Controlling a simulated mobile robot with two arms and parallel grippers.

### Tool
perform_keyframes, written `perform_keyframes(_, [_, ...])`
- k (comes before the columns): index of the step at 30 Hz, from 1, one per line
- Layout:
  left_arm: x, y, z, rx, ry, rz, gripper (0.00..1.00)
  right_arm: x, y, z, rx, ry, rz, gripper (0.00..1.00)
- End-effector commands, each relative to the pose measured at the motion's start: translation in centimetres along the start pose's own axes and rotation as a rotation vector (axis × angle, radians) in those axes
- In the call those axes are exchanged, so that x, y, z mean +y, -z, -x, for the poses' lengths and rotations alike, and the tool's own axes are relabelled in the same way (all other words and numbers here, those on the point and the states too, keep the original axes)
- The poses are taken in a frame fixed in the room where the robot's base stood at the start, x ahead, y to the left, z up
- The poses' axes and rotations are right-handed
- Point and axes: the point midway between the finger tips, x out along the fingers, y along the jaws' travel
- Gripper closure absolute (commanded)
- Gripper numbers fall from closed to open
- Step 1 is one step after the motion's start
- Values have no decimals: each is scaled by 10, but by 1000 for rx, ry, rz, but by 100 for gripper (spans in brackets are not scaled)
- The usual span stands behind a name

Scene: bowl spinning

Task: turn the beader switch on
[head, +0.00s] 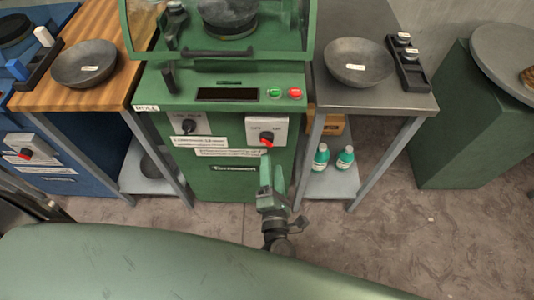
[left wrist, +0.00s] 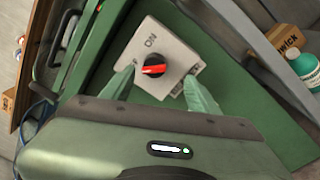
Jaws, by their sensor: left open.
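The beader switch is a pale box (head: 268,130) on the front of the green machine, at its right side. Its black knob with a red pointer (head: 267,138) sits below small lettering. In the left wrist view the box (left wrist: 176,52) shows large, with the knob (left wrist: 154,69) between my fingers and an "ON" label beyond it. My left gripper (head: 266,162) is just below and in front of the switch in the head view. Its fingers (left wrist: 161,86) are open, one on each side of the knob, with no grip on it. My right gripper is out of view.
A second dark knob (head: 189,126) is on the machine's left front. Green and red buttons (head: 284,92) sit above the switch. A wooden table (head: 118,85) stands left, a metal table (head: 400,100) right, with green bottles (head: 321,157) on its lower shelf.

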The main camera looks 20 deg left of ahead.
Motion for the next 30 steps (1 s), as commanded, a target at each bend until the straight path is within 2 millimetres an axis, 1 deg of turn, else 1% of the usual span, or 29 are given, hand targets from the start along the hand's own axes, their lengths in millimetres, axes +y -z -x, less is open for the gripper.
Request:
perform_keyframes(1, [1,2,1,29,-11,57,40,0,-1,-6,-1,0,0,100])
perform_keyframes(5, [7,4,-4,68,-22,121,40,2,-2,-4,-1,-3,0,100])
perform_keyframes(8, [9,4,-18,70,-24,123,40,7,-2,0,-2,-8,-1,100])
perform_keyframes(12, [10,6,-42,68,-25,118,40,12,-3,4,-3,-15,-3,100])
perform_keyframes(18, [9,8,-67,68,-21,118,40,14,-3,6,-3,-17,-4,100])
perform_keyframes(22, [8,9,-74,68,-21,118,40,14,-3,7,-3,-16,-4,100])
perform_keyframes(29, [8,9,-75,69,-20,117,40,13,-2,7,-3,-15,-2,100])
perform_keyframes(30, [8,9,-75,69,-20,117,43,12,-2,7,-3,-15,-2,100])
